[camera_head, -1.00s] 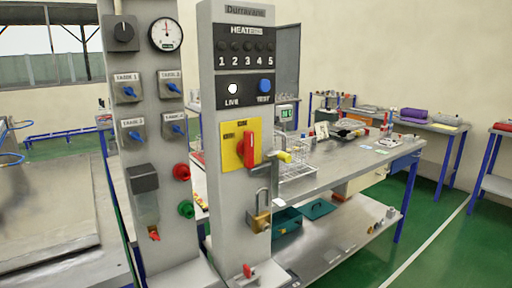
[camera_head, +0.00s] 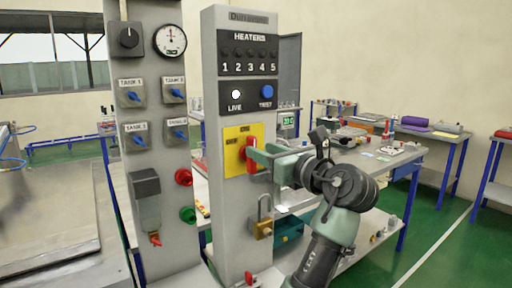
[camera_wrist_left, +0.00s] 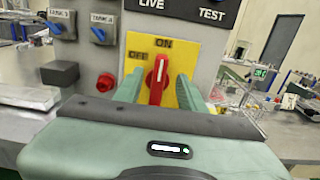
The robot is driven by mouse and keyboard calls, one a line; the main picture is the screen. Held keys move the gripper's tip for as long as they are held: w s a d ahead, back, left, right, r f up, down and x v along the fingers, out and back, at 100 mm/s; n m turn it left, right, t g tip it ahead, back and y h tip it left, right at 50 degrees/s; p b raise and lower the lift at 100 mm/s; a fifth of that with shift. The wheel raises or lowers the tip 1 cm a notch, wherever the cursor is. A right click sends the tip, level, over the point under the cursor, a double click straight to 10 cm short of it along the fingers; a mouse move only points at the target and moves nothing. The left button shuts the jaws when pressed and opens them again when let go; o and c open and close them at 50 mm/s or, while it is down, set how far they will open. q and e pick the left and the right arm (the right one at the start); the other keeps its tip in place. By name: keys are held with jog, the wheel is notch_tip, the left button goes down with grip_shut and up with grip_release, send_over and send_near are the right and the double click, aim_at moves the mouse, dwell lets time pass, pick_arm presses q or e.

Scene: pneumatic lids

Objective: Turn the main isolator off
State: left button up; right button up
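The main isolator has a yellow plate (camera_head: 232,160) marked ON and OFF on the grey post. Its red handle (camera_head: 250,152) stands about upright. In the left wrist view the handle (camera_wrist_left: 158,82) points up to ON, with OFF to its left on the plate (camera_wrist_left: 137,44). My left gripper (camera_head: 262,157) is at the handle in the head view. In the left wrist view its green fingers (camera_wrist_left: 157,90) are open, one on each side of the handle, with yellow plate showing between. Contact cannot be told. My right gripper is not in view.
A brass padlock (camera_head: 262,229) hangs below the isolator. A panel (camera_head: 247,95) with a white LIVE lamp and blue TEST button is above. The left post (camera_head: 155,80) carries blue tank switches, a gauge and red and green buttons. A workbench (camera_head: 350,160) stands behind my arm.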

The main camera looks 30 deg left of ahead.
pick_arm(q)
jog(key=x, duration=0.3)
jog(key=shift+w+a, duration=0.15)
jog(key=shift+a, duration=0.15)
grip_shut()
